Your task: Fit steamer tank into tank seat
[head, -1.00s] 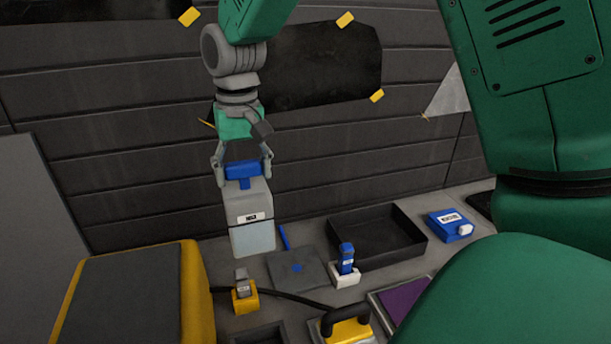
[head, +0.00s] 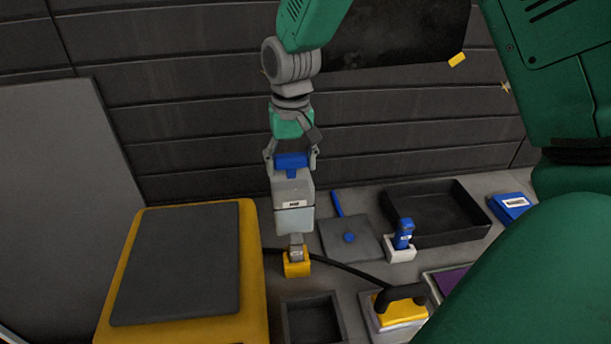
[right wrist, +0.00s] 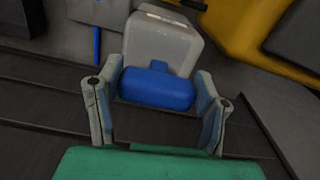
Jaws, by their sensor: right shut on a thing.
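The steamer tank (head: 294,215) is a pale, upright block with a label, a lighter lower part and a blue handle (head: 291,161) on top. My right gripper (head: 291,164) is shut on the blue handle and holds the tank hanging down. In the right wrist view the fingers (right wrist: 158,80) lie on both sides of the handle, with the tank body (right wrist: 163,42) beyond. A dark, square, open-topped frame (head: 338,320) stands at the front; I cannot tell whether it is the tank seat. My left gripper is not in view.
A yellow unit with a dark top (head: 255,300) stands at left. A small yellow holder (head: 297,268) is just below the tank in the picture. A black tray (head: 480,236), a white holder with a blue bottle (head: 403,254) and a yellow tool (head: 403,308) are at right.

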